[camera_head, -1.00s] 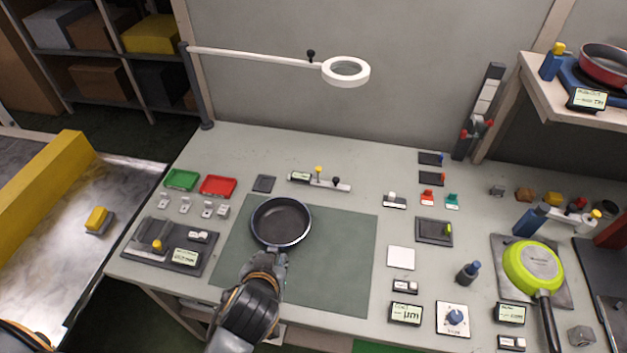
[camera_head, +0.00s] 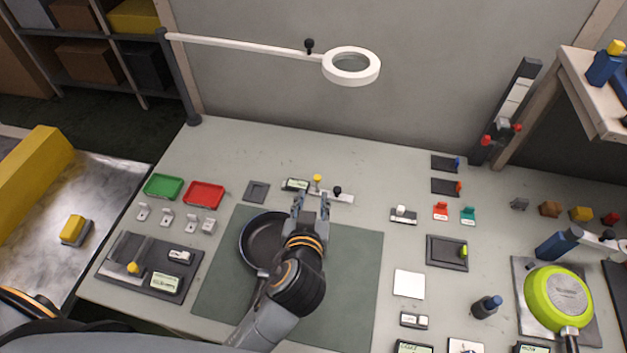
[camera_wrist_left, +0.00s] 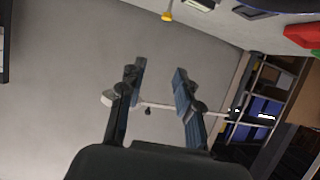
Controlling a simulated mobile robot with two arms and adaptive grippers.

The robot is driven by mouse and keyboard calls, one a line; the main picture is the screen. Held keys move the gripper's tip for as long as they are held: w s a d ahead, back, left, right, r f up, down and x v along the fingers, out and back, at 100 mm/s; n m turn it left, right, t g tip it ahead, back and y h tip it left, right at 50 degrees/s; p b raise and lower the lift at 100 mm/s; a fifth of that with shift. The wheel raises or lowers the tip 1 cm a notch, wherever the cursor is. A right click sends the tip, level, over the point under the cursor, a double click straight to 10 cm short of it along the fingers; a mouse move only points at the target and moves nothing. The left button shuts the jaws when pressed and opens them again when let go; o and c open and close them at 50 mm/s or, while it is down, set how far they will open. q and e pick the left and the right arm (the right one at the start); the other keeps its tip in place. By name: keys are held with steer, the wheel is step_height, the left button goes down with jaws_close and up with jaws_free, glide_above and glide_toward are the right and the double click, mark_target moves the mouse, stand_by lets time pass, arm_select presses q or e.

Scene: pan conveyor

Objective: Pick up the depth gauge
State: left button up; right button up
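The depth gauge (camera_head: 343,197) appears to be the pale bar with a small display, a yellow knob and a black knob. It lies on the bench behind the green mat. My left gripper (camera_head: 311,204) is just in front of it, its fingers pointing toward it and hiding part of the bar. The fingers are apart and nothing is between them. In the left wrist view my left gripper (camera_wrist_left: 160,84) is also open, and the yellow knob (camera_wrist_left: 167,16) shows at the top edge, beyond the fingertips. My right gripper is not in view.
A dark pan (camera_head: 262,240) sits on the green mat (camera_head: 352,285), close to my left wrist. A white ring magnifier (camera_head: 372,70) on an arm hangs over the back. Red (camera_head: 205,195) and green (camera_head: 163,187) trays stand to the left. A dark square pad (camera_head: 256,192) is left of the gauge.

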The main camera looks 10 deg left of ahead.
arm_select(q)
step_height(320, 180, down, 7)
steer(key=b, duration=0.6)
steer(key=p, duration=0.1)
glide_toward(317, 184)
steer(key=x, duration=0.3)
steer(key=shift+w+d, duration=0.1)
steer(key=shift+w, duration=0.15)
steer(key=p+x, duration=0.1)
steer(key=x, duration=0.4)
steer(key=shift+f, duration=0.1)
steer(key=shift+w+f, duration=0.15)
steer(key=shift+w, duration=0.05)
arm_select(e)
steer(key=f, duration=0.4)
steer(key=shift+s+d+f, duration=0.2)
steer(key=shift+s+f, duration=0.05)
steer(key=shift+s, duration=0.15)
arm_select(q)
steer(key=shift+c, duration=0.2)
jaws_close()
